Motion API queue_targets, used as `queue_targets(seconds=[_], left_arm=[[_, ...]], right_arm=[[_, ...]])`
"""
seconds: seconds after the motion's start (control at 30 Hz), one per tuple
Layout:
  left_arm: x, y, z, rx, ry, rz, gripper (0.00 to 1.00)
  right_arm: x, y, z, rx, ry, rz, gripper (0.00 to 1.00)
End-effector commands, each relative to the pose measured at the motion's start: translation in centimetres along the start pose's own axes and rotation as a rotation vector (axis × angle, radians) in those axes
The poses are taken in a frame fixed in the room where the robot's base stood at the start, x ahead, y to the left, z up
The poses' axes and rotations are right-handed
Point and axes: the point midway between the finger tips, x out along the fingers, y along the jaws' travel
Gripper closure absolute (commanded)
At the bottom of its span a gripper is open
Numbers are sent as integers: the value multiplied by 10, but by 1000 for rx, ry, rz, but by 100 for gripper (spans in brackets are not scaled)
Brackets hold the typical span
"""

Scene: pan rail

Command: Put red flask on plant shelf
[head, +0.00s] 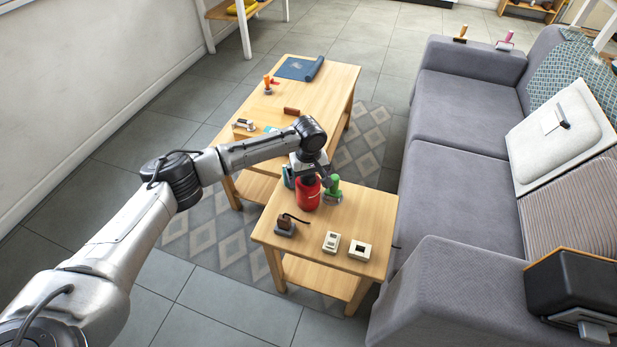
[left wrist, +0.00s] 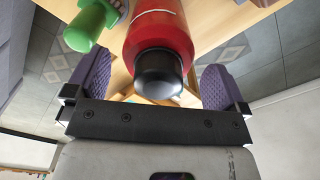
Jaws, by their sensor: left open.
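The red flask (head: 308,194) with a black cap stands on the small wooden side table (head: 352,213). In the left wrist view the flask (left wrist: 160,38) lies between the two purple-padded fingers of my left gripper (left wrist: 156,82), its black cap pointing toward the palm. The fingers are open, with a gap on both sides of the flask. In the head view my left gripper (head: 308,174) is over the top of the flask and hides its cap. My right gripper is not in view. I cannot tell which shelf is the plant shelf.
A green-handled tool (head: 332,188) stands close to the flask. A dark-handled tool (head: 286,225) and two cream boxes (head: 332,242) (head: 360,250) share the table. A longer table (head: 320,82) is behind, a grey sofa (head: 462,115) right. A white-legged wooden shelf (head: 222,11) stands far left.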

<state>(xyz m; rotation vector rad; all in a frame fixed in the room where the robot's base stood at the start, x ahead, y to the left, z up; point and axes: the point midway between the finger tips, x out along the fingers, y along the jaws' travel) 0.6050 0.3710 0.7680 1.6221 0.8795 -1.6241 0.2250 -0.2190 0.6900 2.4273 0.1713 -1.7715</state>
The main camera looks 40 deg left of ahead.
Motion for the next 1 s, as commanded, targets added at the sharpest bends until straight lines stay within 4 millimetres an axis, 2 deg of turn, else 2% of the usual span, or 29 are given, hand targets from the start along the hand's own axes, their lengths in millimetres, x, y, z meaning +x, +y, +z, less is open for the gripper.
queue_targets(seconds=[0.03, 0.2, 0.5, 0.8, 0.93, 1.0], left_arm=[[-12, 0, 0, 0, 1, 3, 0], [-44, 0, 0, 1, 1, 3, 0], [-94, 1, 0, 1, 0, 3, 0], [-113, 1, 0, 0, 0, 2, 0], [-113, 1, 1, 5, 0, 2, 0], [-106, 2, 8, 33, -1, 0, 0]], right_arm=[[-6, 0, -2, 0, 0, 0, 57], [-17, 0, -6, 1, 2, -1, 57], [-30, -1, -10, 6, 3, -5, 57], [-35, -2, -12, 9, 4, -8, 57], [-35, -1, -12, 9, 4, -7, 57], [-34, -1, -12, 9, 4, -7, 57]])
